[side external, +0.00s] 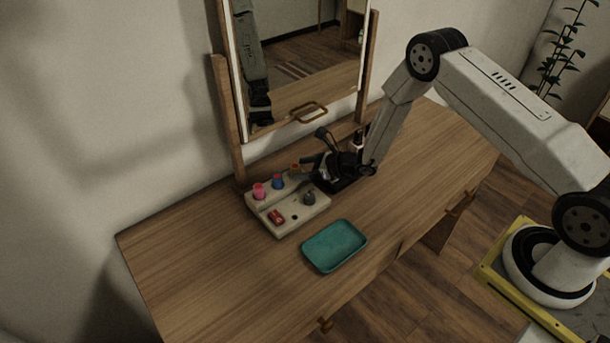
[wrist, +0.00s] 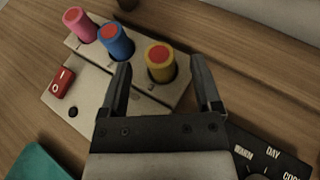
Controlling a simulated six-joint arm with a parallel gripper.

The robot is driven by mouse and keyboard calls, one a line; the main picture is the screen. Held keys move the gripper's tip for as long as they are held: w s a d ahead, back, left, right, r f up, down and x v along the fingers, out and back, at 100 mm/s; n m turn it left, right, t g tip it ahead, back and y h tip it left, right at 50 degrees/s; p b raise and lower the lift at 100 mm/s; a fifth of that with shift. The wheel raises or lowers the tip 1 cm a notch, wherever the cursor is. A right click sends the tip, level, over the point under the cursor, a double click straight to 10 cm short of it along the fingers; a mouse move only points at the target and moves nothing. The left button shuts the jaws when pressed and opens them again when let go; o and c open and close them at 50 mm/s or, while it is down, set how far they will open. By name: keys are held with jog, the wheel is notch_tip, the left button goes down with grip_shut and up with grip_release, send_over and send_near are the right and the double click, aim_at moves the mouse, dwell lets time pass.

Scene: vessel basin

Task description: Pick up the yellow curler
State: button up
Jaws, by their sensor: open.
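The yellow curler (wrist: 160,64) stands upright in a socket of the beige curler base, with a red top. In the side external view it shows as a small orange-yellow spot (side external: 295,167) at the back right of the base. My gripper (wrist: 163,85) is open and empty. In the wrist view its two fingertips lie on either side of the yellow curler, which shows between them; I cannot tell how far above or short of it they are. In the side external view my gripper (side external: 309,169) is beside the curler, just to its right.
A pink curler (wrist: 80,25) and a blue curler (wrist: 116,42) stand in the same beige base (side external: 289,227), which has a red switch (wrist: 62,83). A teal tray (side external: 335,246) lies in front. A black labelled panel (wrist: 265,153) is at right, below the mirror (side external: 300,65).

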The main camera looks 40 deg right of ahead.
jog(key=shift+x, duration=1.3)
grip_shut()
